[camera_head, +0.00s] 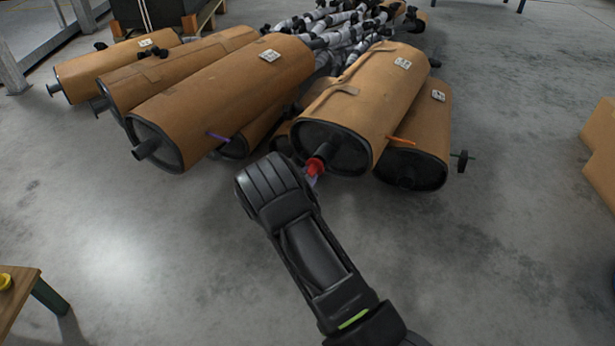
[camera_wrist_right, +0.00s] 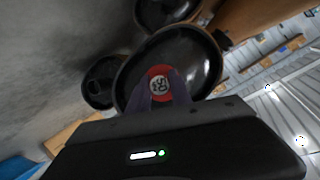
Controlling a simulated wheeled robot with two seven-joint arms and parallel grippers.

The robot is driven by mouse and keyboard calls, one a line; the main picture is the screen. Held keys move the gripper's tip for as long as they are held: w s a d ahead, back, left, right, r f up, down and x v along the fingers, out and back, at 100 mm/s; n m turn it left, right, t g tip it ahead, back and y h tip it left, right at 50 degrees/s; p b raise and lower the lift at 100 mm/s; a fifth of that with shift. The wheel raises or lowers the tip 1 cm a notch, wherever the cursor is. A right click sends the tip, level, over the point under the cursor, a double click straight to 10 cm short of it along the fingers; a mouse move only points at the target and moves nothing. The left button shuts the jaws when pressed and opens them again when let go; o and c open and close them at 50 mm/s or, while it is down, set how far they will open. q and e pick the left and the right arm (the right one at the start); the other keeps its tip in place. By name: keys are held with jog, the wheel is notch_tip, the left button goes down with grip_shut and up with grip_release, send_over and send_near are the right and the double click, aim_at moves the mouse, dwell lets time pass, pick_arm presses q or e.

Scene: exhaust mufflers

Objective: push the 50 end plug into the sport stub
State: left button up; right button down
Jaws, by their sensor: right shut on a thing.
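The red end plug (camera_head: 315,166) is at the near end of a brown-wrapped muffler (camera_head: 365,90) in the head view. In the right wrist view the plug (camera_wrist_right: 159,84) shows a red rim and a pale disc that reads 50. My right gripper (camera_head: 312,180) is shut on the plug; its fingers show on either side of it in the wrist view (camera_wrist_right: 160,100). The plug is in line with the stub on the dark end face (camera_head: 345,150). The stub is mostly hidden behind the plug, and I cannot tell how deep the plug sits. My left gripper is not in view.
More brown-wrapped mufflers lie to the left (camera_head: 225,95) and close on the right (camera_head: 420,130). Grey pipes (camera_head: 335,30) are heaped behind. A wooden table corner (camera_head: 15,290) is at lower left and a cardboard box (camera_head: 602,150) at right. The concrete floor in front is clear.

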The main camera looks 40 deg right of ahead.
aim_at(309, 174)
jog(key=shift+w+d+b, duration=0.3)
jog(key=shift+d+b, duration=0.05)
jog(key=shift+d, duration=0.25)
jog(key=shift+w+d+b, duration=0.25)
jog(key=shift+d+b, duration=0.1)
jog(key=shift+d, duration=0.2)
jog(key=c, duration=1.1)
grip_release()
jog(key=shift+s+a+r, duration=0.1)
jog(key=shift+a+r, duration=0.05)
jog(key=shift+a, duration=0.05)
jog(key=p+v, duration=0.3)
jog(key=v, duration=0.3)
jog(key=shift+s+a+r, duration=0.1)
jog(key=shift+s+a+p, duration=0.3)
jog(key=shift+a, duration=0.1)
